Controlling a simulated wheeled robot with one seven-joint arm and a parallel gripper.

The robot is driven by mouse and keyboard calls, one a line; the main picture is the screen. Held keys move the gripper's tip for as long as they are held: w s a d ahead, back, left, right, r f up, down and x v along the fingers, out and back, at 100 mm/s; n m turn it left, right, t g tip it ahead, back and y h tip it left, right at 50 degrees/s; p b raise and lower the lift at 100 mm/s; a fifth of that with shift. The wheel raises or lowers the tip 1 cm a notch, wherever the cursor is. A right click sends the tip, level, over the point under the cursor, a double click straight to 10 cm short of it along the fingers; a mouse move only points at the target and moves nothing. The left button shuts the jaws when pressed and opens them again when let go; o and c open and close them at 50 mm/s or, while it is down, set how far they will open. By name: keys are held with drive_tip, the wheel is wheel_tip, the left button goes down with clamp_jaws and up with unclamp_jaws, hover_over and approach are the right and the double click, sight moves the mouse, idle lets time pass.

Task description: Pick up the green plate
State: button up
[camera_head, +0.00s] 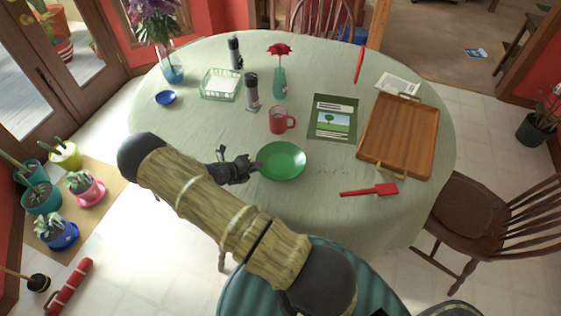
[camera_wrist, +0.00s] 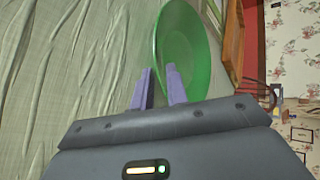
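The green plate (camera_head: 283,161) lies on the table near its front middle, just right of my gripper (camera_head: 254,165). In the wrist view the plate (camera_wrist: 190,45) stands on edge in the picture, beyond the fingers. My gripper's two purple-grey fingers (camera_wrist: 158,78) are a little apart, with the plate's near rim showing in line with the gap between them. One finger overlaps the plate and the other overlaps the tablecloth. Contact with the rim cannot be made out.
A red mug (camera_head: 279,120) stands behind the plate. A red spatula (camera_head: 372,190) lies to its right, and a wooden tray (camera_head: 401,135) and a green picture booklet (camera_head: 333,118) lie farther right. A dark grinder (camera_head: 251,92) and a teal vase (camera_head: 279,85) stand behind.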

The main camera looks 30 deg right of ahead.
drive_tip(key=shift+d+f, duration=0.2)
drive_tip(key=shift+d, duration=0.1)
drive_tip(key=shift+w, duration=0.1)
clamp_jaws()
drive_tip(key=shift+d, duration=0.1)
